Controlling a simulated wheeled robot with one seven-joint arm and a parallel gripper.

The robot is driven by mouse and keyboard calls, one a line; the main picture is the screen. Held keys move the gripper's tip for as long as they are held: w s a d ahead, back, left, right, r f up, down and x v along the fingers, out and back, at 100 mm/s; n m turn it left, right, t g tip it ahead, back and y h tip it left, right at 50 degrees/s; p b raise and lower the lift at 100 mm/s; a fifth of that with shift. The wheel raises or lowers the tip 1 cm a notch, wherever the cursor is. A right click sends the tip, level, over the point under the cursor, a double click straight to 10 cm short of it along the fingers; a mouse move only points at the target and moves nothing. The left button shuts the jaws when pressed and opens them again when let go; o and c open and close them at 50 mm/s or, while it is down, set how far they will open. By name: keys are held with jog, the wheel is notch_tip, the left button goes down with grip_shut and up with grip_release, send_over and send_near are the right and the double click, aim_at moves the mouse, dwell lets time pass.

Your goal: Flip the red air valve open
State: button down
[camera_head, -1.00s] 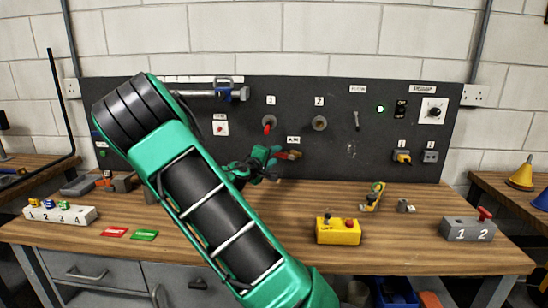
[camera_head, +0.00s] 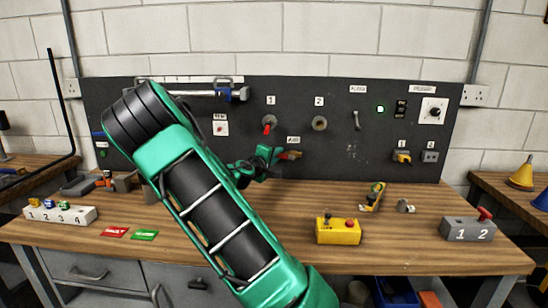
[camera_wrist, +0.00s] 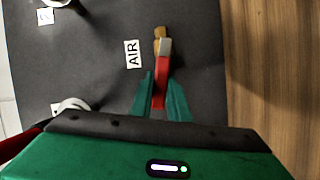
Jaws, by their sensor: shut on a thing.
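The red air valve handle (camera_wrist: 161,88) shows in the wrist view beside the "AIR" label (camera_wrist: 133,54), with a brass fitting (camera_wrist: 159,34) at its far end. My gripper (camera_wrist: 161,98) is shut on the red handle, with one green finger on each side of it. In the head view the valve (camera_head: 290,155) sits low on the dark board, and my gripper (camera_head: 276,156) reaches it from the left. My arm hides part of the board and bench there.
The dark board (camera_head: 345,100) carries numbered sockets, switches and a dial. On the wooden bench (camera_head: 270,215) stand a yellow button box (camera_head: 338,231), a grey box marked 1 and 2 (camera_head: 468,229) and a white numbered block (camera_head: 60,214). The bench below the valve looks clear.

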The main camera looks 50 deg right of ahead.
jog(key=shift+a+f+n+h, duration=0.1)
jog(key=shift+f+n+h, duration=0.5)
jog(key=shift+f+n, duration=0.55)
jog(key=shift+r, duration=0.15)
jog(key=c, duration=1.7)
grip_release()
jog(key=shift+r, duration=0.1)
jog(key=v, duration=1)
jog(key=shift+a, duration=0.4)
